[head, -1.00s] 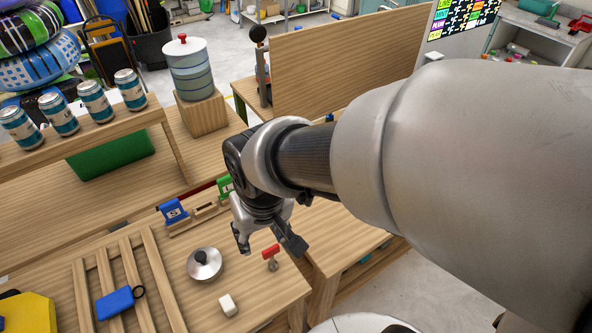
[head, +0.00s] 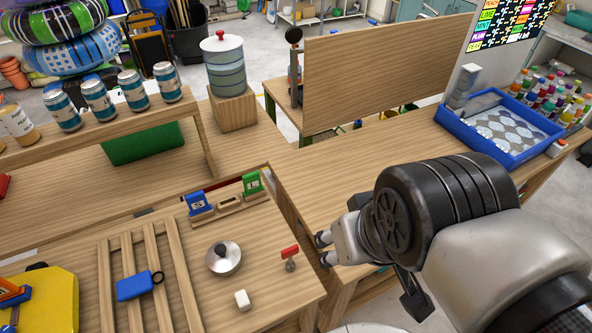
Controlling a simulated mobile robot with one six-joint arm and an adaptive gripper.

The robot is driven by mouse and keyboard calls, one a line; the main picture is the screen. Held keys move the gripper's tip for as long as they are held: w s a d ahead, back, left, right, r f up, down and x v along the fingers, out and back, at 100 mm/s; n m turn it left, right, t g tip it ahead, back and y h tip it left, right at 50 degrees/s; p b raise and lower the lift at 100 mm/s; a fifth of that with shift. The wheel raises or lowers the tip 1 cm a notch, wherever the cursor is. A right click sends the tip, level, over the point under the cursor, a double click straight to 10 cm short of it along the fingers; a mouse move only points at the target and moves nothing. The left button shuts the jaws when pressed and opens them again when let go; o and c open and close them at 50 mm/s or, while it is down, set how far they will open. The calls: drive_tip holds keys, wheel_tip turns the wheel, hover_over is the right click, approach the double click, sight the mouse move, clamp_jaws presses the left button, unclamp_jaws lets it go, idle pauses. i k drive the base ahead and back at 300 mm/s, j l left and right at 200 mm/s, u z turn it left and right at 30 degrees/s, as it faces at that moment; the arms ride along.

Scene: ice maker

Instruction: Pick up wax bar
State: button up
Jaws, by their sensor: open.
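A small white block (head: 242,300), which looks like the wax bar, lies on the wooden table near its front edge. It is below and right of a round silver lid with a black knob (head: 223,257). My gripper (head: 371,280) is to the right of the block, past the right edge of that table. Its fingers are spread apart and nothing shows between them. It is clear of the block. Part of the gripper is hidden behind my wrist.
A red-handled tool (head: 290,254) stands right of the block. A slatted wooden rack (head: 175,270) with a blue tag (head: 140,286) lies left. Blue (head: 199,205) and green (head: 252,185) holders stand behind. A blue tray (head: 497,125) sits on the right table.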

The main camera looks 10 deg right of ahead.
sight(242, 300)
drive_tip(key=u, duration=0.95)
drive_tip(key=j+z, duration=1.1)
drive_tip(key=k+j, duration=0.05)
drive_tip(key=j, duration=0.05)
